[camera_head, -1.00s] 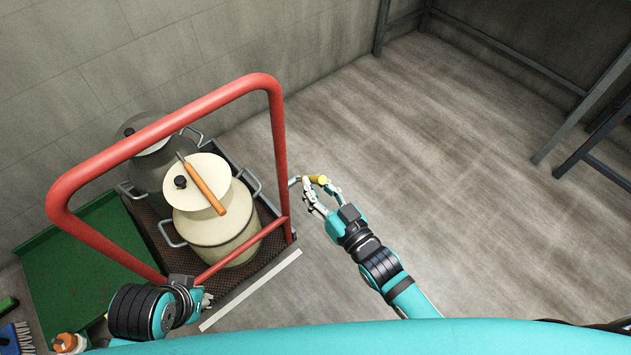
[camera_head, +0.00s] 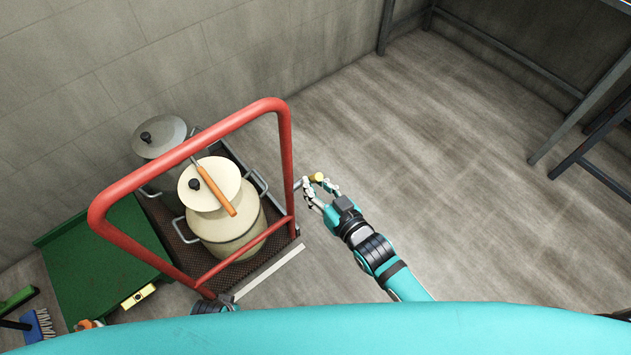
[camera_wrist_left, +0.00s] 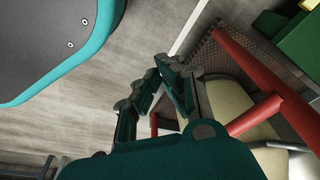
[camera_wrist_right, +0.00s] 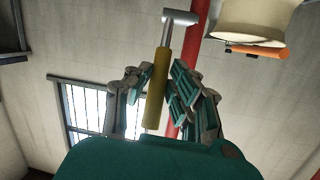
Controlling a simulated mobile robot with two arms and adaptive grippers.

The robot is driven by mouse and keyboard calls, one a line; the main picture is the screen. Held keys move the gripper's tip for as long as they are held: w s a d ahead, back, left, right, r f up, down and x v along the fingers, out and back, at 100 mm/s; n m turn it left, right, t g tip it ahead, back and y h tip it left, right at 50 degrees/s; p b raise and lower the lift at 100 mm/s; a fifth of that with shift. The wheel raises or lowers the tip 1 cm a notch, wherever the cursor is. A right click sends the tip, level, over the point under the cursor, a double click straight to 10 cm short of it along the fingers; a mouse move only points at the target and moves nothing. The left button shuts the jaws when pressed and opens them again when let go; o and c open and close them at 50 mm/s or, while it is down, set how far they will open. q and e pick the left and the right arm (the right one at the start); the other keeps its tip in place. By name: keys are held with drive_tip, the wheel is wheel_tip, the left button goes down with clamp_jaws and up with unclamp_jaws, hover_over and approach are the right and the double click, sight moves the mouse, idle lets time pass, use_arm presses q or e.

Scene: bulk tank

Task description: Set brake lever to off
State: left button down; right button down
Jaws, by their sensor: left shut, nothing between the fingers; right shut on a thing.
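The brake lever (camera_head: 317,177) has a yellow grip on a grey rod and sits at the right side of the cart's red frame (camera_head: 287,160). My right gripper (camera_head: 322,188) is shut on its yellow grip. In the right wrist view the yellow grip (camera_wrist_right: 157,90) runs between the fingers (camera_wrist_right: 157,76), with the grey rod and crosspiece beyond the tips. My left gripper (camera_wrist_left: 160,68) is shut and empty near the cart's near edge. In the head view most of the left arm is hidden behind my teal body. The lever's mount is too small to make out.
A cream can (camera_head: 230,230) and a grey can (camera_head: 160,137) stand on the cart, with an orange-handled tool (camera_head: 215,190) across the cream lid. A green platform (camera_head: 105,265) and a brush (camera_head: 40,325) are at left. Floor to the right is clear up to dark metal frames.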

use_arm(q)
drive_tip(key=shift+s+a+f+p, duration=0.1)
drive_tip(key=shift+s+f+p, duration=0.15)
drive_tip(key=shift+s+f, duration=0.6)
drive_tip(key=shift+s+a+f+p, duration=0.1)
drive_tip(key=shift+s+f+p, duration=0.15)
drive_tip(key=shift+s+f, duration=0.6)
use_arm(e)
drive_tip(key=shift+w+d+r, duration=0.1)
drive_tip(key=shift+w+r, duration=0.3)
drive_tip(key=shift+r, duration=0.15)
use_arm(q)
drive_tip(key=shift+w+a+f, duration=0.1)
drive_tip(key=shift+w+f, duration=0.1)
use_arm(e)
drive_tip(key=c, duration=1.5)
unclamp_jaws()
drive_tip(key=shift+o, duration=1.4)
drive_tip(key=shift+s+f, duration=0.1)
drive_tip(key=shift+f, duration=0.1)
drive_tip(key=shift+s, duration=0.1)
drive_tip(key=v, duration=1.2)
drive_tip(key=shift+r, duration=0.25)
